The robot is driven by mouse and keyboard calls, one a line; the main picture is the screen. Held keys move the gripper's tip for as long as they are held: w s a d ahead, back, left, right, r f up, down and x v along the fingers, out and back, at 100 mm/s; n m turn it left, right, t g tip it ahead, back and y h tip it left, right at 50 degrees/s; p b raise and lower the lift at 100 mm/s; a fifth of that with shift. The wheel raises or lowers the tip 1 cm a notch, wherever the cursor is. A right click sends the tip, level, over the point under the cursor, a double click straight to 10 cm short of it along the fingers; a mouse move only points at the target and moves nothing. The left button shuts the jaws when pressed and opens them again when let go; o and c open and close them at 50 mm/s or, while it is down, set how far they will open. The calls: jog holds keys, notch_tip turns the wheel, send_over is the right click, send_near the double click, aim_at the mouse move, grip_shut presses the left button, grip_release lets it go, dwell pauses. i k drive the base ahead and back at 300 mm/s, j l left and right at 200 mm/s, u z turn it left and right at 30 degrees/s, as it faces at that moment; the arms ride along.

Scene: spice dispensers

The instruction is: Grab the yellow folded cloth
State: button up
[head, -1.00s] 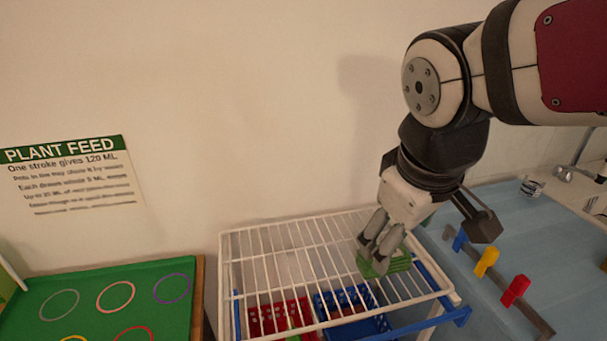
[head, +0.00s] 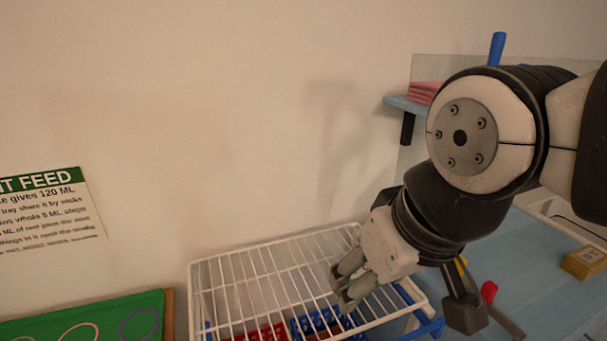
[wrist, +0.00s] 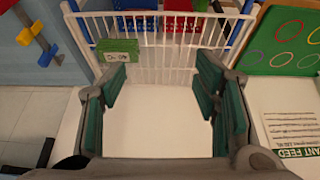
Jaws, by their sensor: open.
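A small yellow block-like thing (head: 583,262), which looks like a folded cloth with a pale label, lies on the blue surface at the right edge of the head view. It does not show in the wrist view. My gripper (head: 352,287) is over the white wire rack, well to the left of the yellow thing. In the wrist view my gripper (wrist: 162,92) has its green-padded fingers wide apart with nothing between them. A green folded cloth (wrist: 118,50) with a white label lies on the rack; my gripper mostly hides it in the head view.
The white wire rack (head: 258,290) holds red and blue baskets below. Red folded cloths (head: 425,92) lie on a blue wall shelf (head: 408,105). A green board (head: 95,315) is at left.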

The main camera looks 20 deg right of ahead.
aim_at(583, 264)
jog(key=z, duration=1.95)
jog(key=i+l, duration=0.15)
jog(key=u, duration=0.05)
